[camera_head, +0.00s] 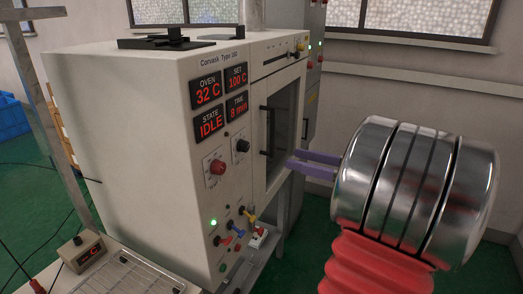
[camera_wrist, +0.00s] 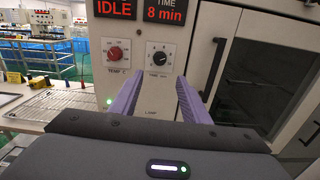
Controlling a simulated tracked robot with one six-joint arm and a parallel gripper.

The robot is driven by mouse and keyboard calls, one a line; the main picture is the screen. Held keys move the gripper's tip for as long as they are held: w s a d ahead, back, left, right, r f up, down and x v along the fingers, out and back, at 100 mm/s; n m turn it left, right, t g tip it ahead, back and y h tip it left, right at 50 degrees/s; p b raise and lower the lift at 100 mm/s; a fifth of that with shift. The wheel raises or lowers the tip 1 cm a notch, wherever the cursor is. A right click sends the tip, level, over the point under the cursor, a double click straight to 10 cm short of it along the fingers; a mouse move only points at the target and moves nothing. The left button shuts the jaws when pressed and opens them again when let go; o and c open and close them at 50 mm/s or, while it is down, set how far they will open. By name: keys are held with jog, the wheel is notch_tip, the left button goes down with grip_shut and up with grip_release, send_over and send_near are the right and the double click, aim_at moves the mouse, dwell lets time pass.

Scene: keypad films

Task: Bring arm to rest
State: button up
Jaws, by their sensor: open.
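My gripper (camera_head: 314,163) has purple fingers and is open and empty. In the head view it reaches left from my silver and red arm, in front of the oven door (camera_head: 281,130). I cannot tell how far the fingertips are from the panel. The oven (camera_head: 128,120) is a white cabinet with red displays: oven 32 C, set 100 C, state IDLE, time 8 min. Its door with a dark handle appears shut.
Coloured toggle switches (camera_head: 237,229) and a green lamp sit low on the panel. A metal post (camera_head: 42,80) rises at the left. Green floor shows at the right.

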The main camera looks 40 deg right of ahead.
jog(key=w+a+f+n+g+y, duration=0.1)
jog(key=w+a+f+n+g, duration=0.15)
jog(key=a, duration=0.45)
jog(key=w+a+f+n+g, duration=0.1)
jog(key=a+n+g, duration=0.25)
jog(key=a, duration=0.25)
jog(key=w+a+f+n+g+y, duration=0.1)
jog(key=w+a+f+n+g, duration=0.15)
jog(key=a, duration=0.45)
jog(key=s+a+f+n+g+h, duration=0.1)
jog(key=s+a+n+h, duration=0.3)
jog(key=a+n, duration=0.4)
jog(key=s+a+f+n+g+h, duration=0.2)
jog(key=a+n, duration=0.6)
jog(key=n, duration=0.8)
notch_tip(320, 180, down, 2)
jog(key=s+h, duration=0.2)
jog(key=shift+s+a, duration=0.3)
jog(key=shift+s, duration=0.1)
